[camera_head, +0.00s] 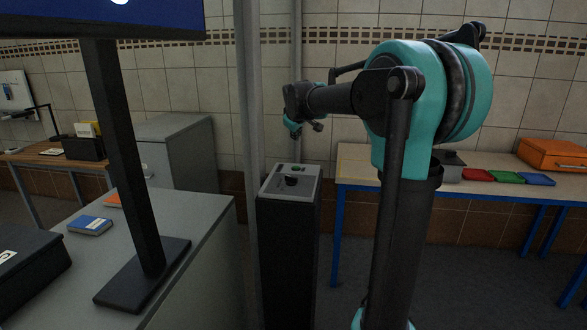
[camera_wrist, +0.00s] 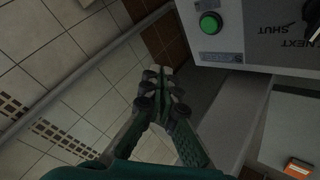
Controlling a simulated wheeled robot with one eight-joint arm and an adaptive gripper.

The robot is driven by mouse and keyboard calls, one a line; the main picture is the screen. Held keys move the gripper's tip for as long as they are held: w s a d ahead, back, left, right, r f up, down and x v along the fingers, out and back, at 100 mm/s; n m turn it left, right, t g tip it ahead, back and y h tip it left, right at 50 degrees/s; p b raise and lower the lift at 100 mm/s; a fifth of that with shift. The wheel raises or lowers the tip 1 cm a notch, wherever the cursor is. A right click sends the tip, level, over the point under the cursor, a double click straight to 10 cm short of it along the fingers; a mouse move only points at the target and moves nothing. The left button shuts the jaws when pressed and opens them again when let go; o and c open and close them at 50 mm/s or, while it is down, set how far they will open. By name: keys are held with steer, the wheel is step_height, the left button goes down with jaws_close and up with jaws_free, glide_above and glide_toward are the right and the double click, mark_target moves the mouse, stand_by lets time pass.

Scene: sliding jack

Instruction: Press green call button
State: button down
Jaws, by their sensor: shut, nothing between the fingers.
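The green call button (camera_wrist: 210,23) is a round dome in a dark ring on the grey top panel (camera_wrist: 217,52) in the wrist view. My gripper (camera_wrist: 163,75) is shut and empty. In the wrist view its fingertips are below and left of the button, apart from it. In the head view my gripper (camera_head: 294,128) hangs above the back of the pedestal top.
The panel also carries a dark knob and the words "NEXT" and "SHUT". A vertical grey pole (camera_head: 247,120) stands just left of the pedestal. A grey desk (camera_head: 205,245) with a monitor stand (camera_head: 130,170) is at left. A workbench (camera_head: 400,187) with an orange case (camera_head: 553,153) is at right.

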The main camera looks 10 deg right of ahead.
mark_target(296, 168)
steer(key=shift+f, duration=0.1)
steer(key=shift+f, duration=4.35)
steer(key=shift+f, duration=0.1)
steer(key=shift+f, duration=0.3)
steer(key=shift+f, duration=0.45)
steer(key=shift+r, duration=0.85)
